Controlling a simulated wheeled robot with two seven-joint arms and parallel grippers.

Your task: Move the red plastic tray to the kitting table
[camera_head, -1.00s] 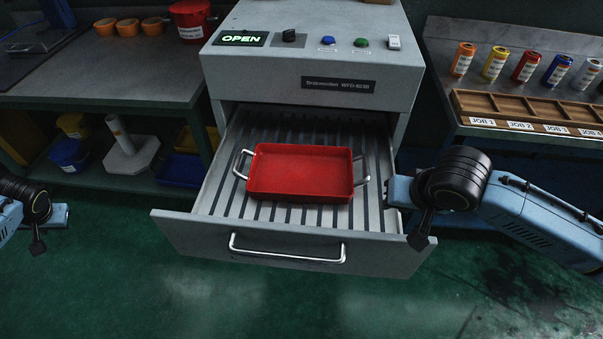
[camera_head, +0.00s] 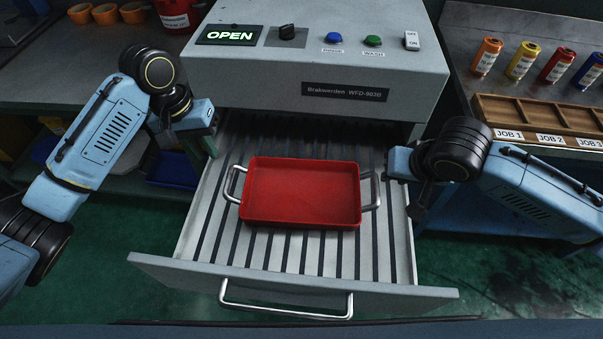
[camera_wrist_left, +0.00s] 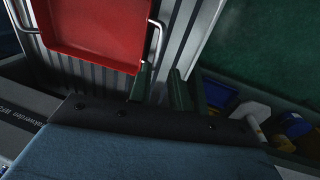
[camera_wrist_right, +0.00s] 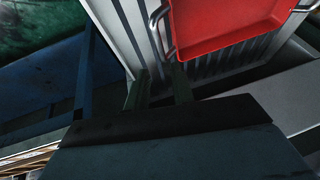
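The red plastic tray (camera_head: 302,193) sits flat in the open drawer (camera_head: 205,228), with a metal handle on each short side. My left gripper (camera_head: 210,143) is open and empty, above the drawer's left edge and a little behind the tray's left handle. The left wrist view shows a gap between its fingers (camera_wrist_left: 160,85), close to that handle. My right gripper (camera_head: 418,205) is open and empty beside the drawer's right edge, apart from the right handle. The right wrist view shows its fingers (camera_wrist_right: 157,88) apart, near the handle. No label names the kitting table.
The drawer belongs to a grey machine (camera_head: 320,65) whose display reads OPEN. A table (camera_head: 470,35) at right bears a wooden divided rack (camera_head: 545,117) marked JOB and several film canisters. A bench (camera_head: 80,75) at left holds orange bowls and a red bucket (camera_head: 178,14).

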